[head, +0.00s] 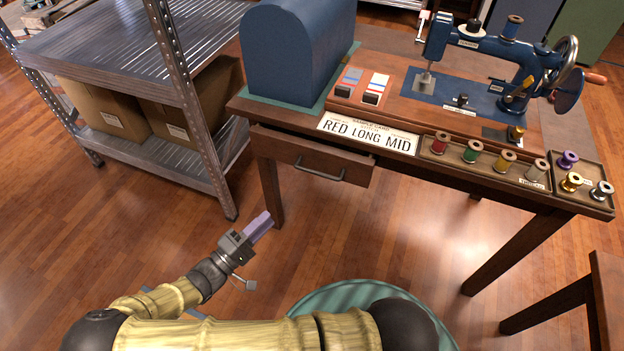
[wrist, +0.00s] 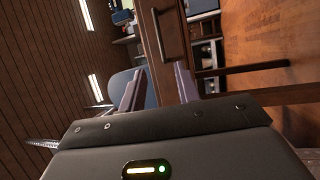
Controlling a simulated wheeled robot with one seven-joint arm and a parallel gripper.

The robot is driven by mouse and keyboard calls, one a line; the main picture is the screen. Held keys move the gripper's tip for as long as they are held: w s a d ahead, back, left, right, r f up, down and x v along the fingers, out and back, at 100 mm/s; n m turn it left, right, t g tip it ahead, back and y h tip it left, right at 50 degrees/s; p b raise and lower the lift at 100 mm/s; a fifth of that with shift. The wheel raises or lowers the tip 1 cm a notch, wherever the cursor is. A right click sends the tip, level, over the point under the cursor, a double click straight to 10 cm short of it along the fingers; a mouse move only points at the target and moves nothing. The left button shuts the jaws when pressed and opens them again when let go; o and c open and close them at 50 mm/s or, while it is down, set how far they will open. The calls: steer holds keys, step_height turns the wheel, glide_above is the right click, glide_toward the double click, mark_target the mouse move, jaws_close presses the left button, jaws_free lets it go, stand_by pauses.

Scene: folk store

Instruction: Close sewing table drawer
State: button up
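The sewing table (head: 570,205) is dark wood. Its drawer (head: 300,157), with a grey bar handle (head: 320,172), is under the left part of the tabletop. The drawer front stands out from the table frame, so it looks partly open; its inside is hidden. My gripper (head: 261,224) is low in front of the table, below and left of the drawer, apart from it. In the wrist view its two purple fingers (wrist: 158,90) are spread with nothing between them. The drawer front (wrist: 161,48) shows there beyond the fingertips, turned on its side.
A sewing machine (head: 500,60), a blue domed cover (head: 295,50), a sign (head: 368,133) and a tray of thread spools (head: 432,153) are on the table. A metal shelf (head: 190,95) stands left. A wooden piece of furniture (head: 603,290) is at lower right.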

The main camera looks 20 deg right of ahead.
steer(key=shift+s, duration=0.1)
steer(key=shift+d, duration=0.1)
steer(key=b+x, duration=0.2)
steer(key=x, duration=1.5)
steer(key=shift+b, duration=0.3)
steer(key=shift+d, duration=0.15)
jaws_close()
